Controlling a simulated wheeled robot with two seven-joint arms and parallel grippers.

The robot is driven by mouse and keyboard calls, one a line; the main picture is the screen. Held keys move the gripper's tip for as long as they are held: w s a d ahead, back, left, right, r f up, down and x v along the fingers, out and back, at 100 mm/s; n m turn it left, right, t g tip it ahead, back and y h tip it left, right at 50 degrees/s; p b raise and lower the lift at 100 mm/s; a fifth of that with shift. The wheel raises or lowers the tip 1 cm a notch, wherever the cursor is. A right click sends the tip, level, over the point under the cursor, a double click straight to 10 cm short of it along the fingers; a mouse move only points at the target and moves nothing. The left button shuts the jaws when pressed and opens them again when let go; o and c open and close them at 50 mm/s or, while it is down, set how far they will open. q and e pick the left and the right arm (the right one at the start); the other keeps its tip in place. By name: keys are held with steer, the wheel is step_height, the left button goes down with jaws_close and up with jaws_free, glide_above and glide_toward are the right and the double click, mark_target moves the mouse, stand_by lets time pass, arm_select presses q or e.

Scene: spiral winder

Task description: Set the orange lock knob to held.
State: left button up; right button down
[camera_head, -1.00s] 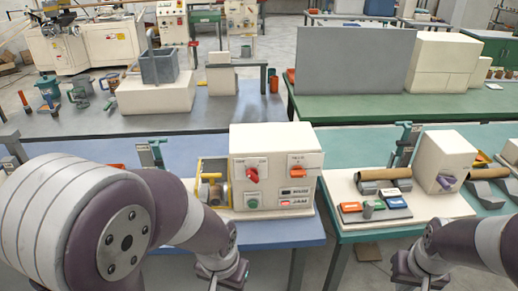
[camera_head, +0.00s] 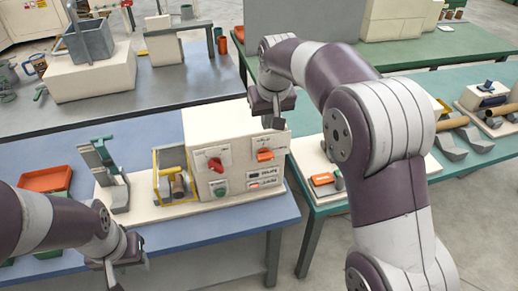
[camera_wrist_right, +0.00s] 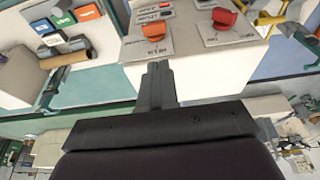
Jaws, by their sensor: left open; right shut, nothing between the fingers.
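The white control box (camera_head: 200,130) stands on a pale base on the blue table. Its orange lock knob (camera_head: 264,154) is at the upper right of the front face, its handle lying roughly crosswise. It also shows in the right wrist view (camera_wrist_right: 153,30), upside down, with a label plate around it. My right gripper (camera_head: 276,122) is over the box's front top edge, just above the orange knob. Its fingers (camera_wrist_right: 157,68) are shut and empty, pointing toward the knob with a small gap in the picture. My left gripper (camera_head: 116,272) is open, low at the table's front left.
A red knob (camera_head: 215,164) sits left of the orange one, with a green knob (camera_head: 221,190) below and small display windows (camera_head: 267,175) at lower right. A yellow-framed winder (camera_head: 176,184) adjoins the box's left side. An orange tray (camera_head: 46,179) lies far left.

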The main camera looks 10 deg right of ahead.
mark_target(263, 157)
steer(key=p+x, duration=0.1)
steer(key=x, duration=0.3)
steer(key=p+x, duration=0.1)
steer(key=x, duration=0.4)
steer(key=p+x, duration=0.1)
steer(key=x, duration=0.3)
steer(key=shift+s+f, duration=0.2)
steer(key=shift+f, duration=0.5)
steer(key=shift+d+f, duration=0.1)
